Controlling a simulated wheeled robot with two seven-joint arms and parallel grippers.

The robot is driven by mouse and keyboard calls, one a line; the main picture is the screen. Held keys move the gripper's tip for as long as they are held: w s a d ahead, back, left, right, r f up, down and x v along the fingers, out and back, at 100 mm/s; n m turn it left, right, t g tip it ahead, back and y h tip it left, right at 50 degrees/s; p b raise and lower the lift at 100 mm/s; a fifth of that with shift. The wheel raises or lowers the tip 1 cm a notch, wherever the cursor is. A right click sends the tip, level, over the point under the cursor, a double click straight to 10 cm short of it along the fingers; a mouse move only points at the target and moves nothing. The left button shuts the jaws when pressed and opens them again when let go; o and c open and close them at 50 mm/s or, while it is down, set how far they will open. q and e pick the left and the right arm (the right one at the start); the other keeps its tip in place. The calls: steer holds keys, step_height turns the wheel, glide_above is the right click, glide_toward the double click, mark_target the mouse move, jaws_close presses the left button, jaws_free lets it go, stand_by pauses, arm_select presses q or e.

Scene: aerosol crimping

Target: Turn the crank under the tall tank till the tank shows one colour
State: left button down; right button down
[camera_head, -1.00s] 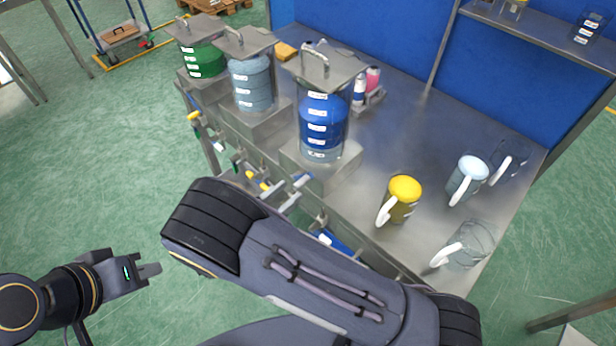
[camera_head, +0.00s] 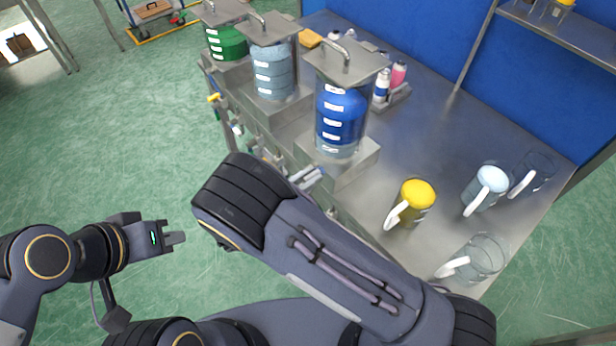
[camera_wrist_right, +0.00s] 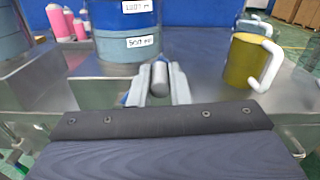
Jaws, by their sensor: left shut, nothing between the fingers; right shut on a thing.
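The tall tank (camera_head: 340,118) with a grey square lid stands on a metal block at the bench's front edge. It shows dark blue above and a paler grey-blue band at the bottom; the right wrist view (camera_wrist_right: 122,45) shows this boundary too. My right gripper (camera_wrist_right: 158,72) is in front of that block, shut on a grey cylindrical crank handle (camera_wrist_right: 159,80). In the head view my right arm hides most of the crank and fingers. My left gripper (camera_head: 180,238) is shut and empty, over the floor away from the bench.
A pale blue tank (camera_head: 272,75) and a green tank (camera_head: 226,43) stand left of the tall tank. A yellow jug (camera_head: 413,203), a pale blue jug (camera_head: 486,186) and clear jugs (camera_head: 480,258) are to the right. Pink and blue bottles (camera_head: 397,76) stand behind.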

steer(key=f+m+b, duration=0.1)
steer(key=m+b, duration=0.1)
steer(key=s+d+f+m+b, duration=0.1)
steer(key=f+b, duration=0.1)
steer(key=b, duration=0.1)
steer(key=s+f+m+b, duration=0.1)
steer(key=m+b, duration=0.1)
steer(key=b, duration=0.1)
steer(key=shift+s+d+f+m, duration=0.2)
steer(key=shift+d+m, duration=0.1)
steer(key=shift+d, duration=0.05)
steer(key=shift+f+b, duration=0.1)
steer(key=shift+b, duration=0.2)
steer(key=c, duration=1.3)
jaws_free()
steer(key=shift+c, duration=0.2)
